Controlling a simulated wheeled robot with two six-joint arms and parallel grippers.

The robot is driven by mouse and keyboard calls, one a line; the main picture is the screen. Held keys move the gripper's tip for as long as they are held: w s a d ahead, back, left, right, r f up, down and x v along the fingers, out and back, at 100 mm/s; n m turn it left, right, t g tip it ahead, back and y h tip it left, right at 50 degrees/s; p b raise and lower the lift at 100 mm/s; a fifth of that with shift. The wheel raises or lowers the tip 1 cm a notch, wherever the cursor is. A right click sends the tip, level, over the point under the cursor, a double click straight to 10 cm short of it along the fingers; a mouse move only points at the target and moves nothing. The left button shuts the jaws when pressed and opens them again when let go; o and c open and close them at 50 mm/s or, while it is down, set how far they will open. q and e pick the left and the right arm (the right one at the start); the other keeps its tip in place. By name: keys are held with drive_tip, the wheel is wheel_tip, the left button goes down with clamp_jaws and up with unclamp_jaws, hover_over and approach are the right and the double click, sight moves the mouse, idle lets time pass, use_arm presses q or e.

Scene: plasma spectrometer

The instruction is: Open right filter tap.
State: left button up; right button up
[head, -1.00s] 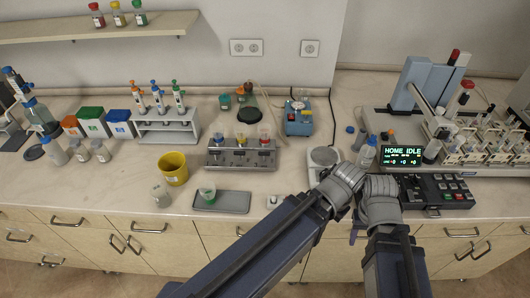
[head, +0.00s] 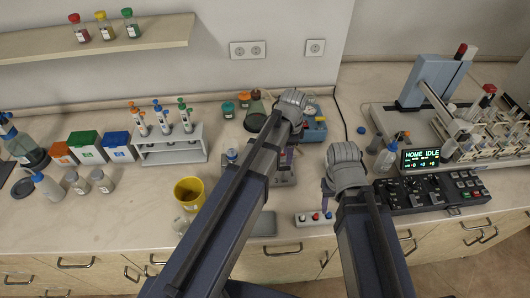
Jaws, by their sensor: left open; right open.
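The filter rack (head: 284,178) stands near the middle of the bench, mostly hidden behind my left arm. One small blue-topped part (head: 231,155) shows at its left end. The right filter and its tap are hidden or too small to tell. My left gripper (head: 289,158) hangs below its wrist over the right part of the rack. It is open, though its fingertips are mostly covered by my own arm, and I cannot tell whether it touches anything. My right gripper (head: 327,192) is open and empty, to the right of the rack over the bench front.
A blue pump unit (head: 316,131) stands behind the rack. A small box with coloured buttons (head: 314,219) lies at the front edge. A yellow cup (head: 188,191) is to the left and a grey tray (head: 263,226) in front. The spectrometer's keypad (head: 425,191) is on the right.

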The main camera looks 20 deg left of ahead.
sight(284, 167)
use_arm(q)
drive_tip(key=shift+w+a+r, duration=0.2)
drive_tip(key=shift+w+a, duration=0.15)
use_arm(e)
drive_tip(key=shift+a, duration=0.15)
use_arm(q)
drive_tip(key=shift+f, duration=0.15)
wheel_tip(284, 167, down, 8)
drive_tip(key=b, duration=0.8)
use_arm(e)
wheel_tip(284, 167, down, 8)
drive_tip(key=shift+r, duration=0.15)
use_arm(q)
drive_tip(key=shift+r, duration=0.2)
clamp_jaws()
